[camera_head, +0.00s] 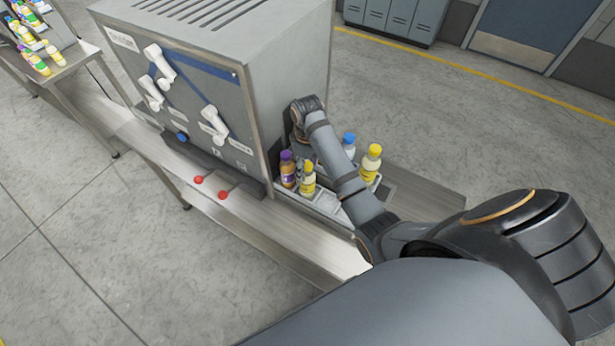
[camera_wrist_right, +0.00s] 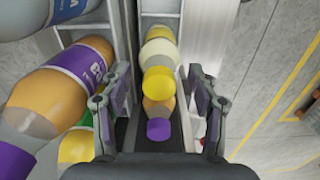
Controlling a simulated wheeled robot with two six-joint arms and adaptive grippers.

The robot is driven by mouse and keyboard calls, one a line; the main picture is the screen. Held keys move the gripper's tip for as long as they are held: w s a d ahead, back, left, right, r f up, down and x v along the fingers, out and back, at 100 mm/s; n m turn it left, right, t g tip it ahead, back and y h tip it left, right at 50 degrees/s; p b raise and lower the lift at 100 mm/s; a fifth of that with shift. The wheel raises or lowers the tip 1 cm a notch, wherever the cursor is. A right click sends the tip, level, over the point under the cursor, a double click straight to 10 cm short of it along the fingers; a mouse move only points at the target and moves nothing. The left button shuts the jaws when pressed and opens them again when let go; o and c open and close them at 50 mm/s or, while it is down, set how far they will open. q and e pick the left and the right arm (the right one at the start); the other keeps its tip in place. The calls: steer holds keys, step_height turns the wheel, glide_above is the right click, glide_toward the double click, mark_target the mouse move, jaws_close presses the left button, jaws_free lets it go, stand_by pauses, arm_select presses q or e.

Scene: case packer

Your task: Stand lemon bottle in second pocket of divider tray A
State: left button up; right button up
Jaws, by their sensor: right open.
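Two yellow-capped pale yellow bottles show in the head view: one near the packer (camera_head: 308,180) and one right of my forearm (camera_head: 372,163). I cannot tell from labels which is the lemon bottle. In the wrist view a yellow-capped bottle (camera_wrist_right: 160,50) stands in a tray, ahead of my right gripper (camera_wrist_right: 158,78). A purple-capped orange bottle (camera_wrist_right: 158,108) shows between the fingers, which are open and apart from it. In the head view the right gripper (camera_head: 300,140) is partly hidden beside the packer. Divider trays (camera_head: 328,204) lie below the bottles, their pockets mostly hidden. My left gripper is out of view.
The packer (camera_head: 290,50), with white levers and red buttons (camera_head: 222,195), stands close left of my right wrist. A purple-capped bottle (camera_head: 287,170) and a blue-capped bottle (camera_head: 348,145) stand nearby. The bench (camera_head: 430,195) is bare at right.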

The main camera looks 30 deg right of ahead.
step_height(320, 180, up, 4)
steer(key=shift+r, duration=0.1)
step_height(320, 180, up, 2)
steer(key=shift+r+p, duration=0.1)
steer(key=shift+p, duration=1.1)
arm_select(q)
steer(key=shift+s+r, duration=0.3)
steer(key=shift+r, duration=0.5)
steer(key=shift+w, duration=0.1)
arm_select(e)
steer(key=shift+f, duration=0.2)
